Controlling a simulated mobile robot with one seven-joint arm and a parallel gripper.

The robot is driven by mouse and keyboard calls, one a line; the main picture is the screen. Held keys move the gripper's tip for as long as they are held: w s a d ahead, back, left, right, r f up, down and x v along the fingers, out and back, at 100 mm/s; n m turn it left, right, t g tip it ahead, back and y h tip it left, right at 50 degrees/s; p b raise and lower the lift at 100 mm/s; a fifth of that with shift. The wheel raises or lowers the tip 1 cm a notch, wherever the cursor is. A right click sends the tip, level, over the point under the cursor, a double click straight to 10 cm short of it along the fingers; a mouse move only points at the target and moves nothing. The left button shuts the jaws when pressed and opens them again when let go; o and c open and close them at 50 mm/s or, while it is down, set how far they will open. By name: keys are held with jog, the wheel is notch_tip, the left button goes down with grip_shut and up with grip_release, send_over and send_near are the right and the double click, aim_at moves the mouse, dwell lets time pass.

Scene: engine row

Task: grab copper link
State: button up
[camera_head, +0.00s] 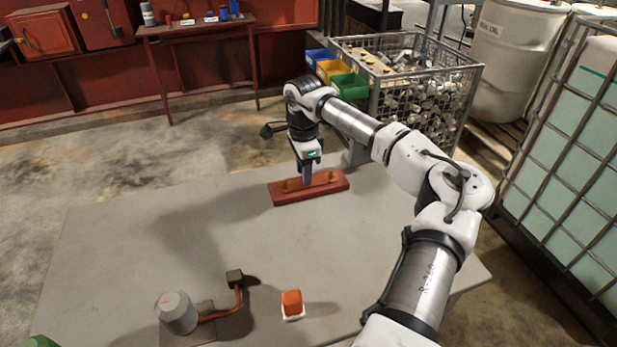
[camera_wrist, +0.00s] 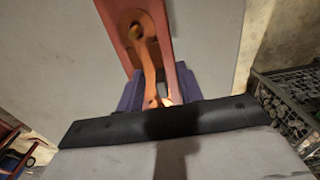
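The copper link (camera_wrist: 148,62) is a thin, slightly bent bar with a rounded end at a peg. It lies along a red base (camera_head: 310,195) on the grey table. In the head view the link (camera_head: 325,178) is small and partly hidden by my gripper. My gripper (camera_head: 307,180) points down over the middle of the base. In the wrist view its purple fingers (camera_wrist: 160,90) stand on either side of the link's near part, with red base showing between. The fingers look open. I cannot tell whether either one touches the link.
On the table (camera_head: 150,235), a grey cylinder (camera_head: 178,312) with a copper pipe (camera_head: 222,313) stands at front left, beside an orange-topped block (camera_head: 292,303). A wire cage of metal parts (camera_head: 425,90) stands behind. The table's left middle is clear.

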grip_shut()
dwell(0.4)
